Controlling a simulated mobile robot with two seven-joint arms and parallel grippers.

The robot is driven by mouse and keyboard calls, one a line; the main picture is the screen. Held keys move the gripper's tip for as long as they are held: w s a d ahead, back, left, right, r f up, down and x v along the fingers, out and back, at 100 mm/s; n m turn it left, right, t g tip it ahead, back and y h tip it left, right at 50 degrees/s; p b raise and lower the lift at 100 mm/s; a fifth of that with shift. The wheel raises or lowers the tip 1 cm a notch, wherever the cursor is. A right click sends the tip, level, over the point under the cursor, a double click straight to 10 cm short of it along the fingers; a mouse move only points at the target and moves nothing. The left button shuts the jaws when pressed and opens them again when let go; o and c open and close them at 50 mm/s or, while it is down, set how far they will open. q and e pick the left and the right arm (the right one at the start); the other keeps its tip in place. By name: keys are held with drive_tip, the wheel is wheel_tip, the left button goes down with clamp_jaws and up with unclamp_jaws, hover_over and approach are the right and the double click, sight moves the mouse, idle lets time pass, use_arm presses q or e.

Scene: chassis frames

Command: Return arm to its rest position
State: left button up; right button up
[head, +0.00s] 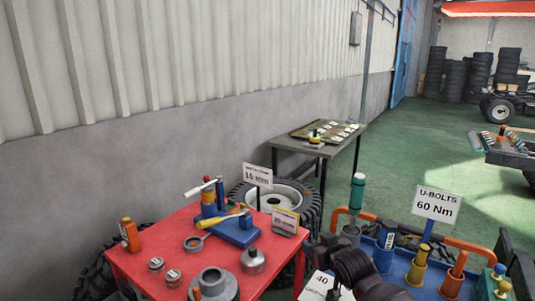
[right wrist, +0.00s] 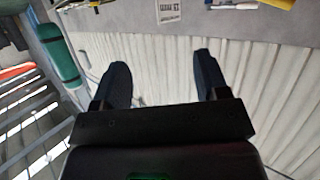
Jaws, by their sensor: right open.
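My right gripper (head: 345,262) is a dark shape low in the head view, between the red table and the blue tray. In the right wrist view its two dark fingers (right wrist: 162,78) are spread wide apart. Nothing is between them, and the ribbed pale wall shows through the gap. The gripper appears to touch no object, though its fingertips are hard to make out in the head view. My left gripper is not in view.
A red table (head: 145,265) with tools and metal parts stands at the left. A blue tray (head: 400,272) with upright tools, a teal-handled tool (head: 357,190) and a U-BOLTS sign (head: 437,205) lies at the right. A tire (head: 312,205) stands behind. Green floor (head: 400,150) is open beyond.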

drive_tip(key=s+d+f+m+h, duration=0.1)
drive_tip(key=s+d+f, duration=0.3)
drive_tip(key=s, duration=0.8)
drive_tip(key=s+d+f+m+g+h, duration=0.1)
drive_tip(key=s+d+f, duration=0.4)
drive_tip(key=s+f, duration=0.4)
drive_tip(key=s+d+f+m+h, duration=0.1)
drive_tip(key=s+d+f, duration=0.3)
drive_tip(key=s, duration=1.3)
wheel_tip(320, 180, down, 3)
drive_tip(key=shift+d+r+g+h, duration=0.15)
drive_tip(key=shift+d+g+h, duration=0.15)
drive_tip(key=shift+h, duration=0.3)
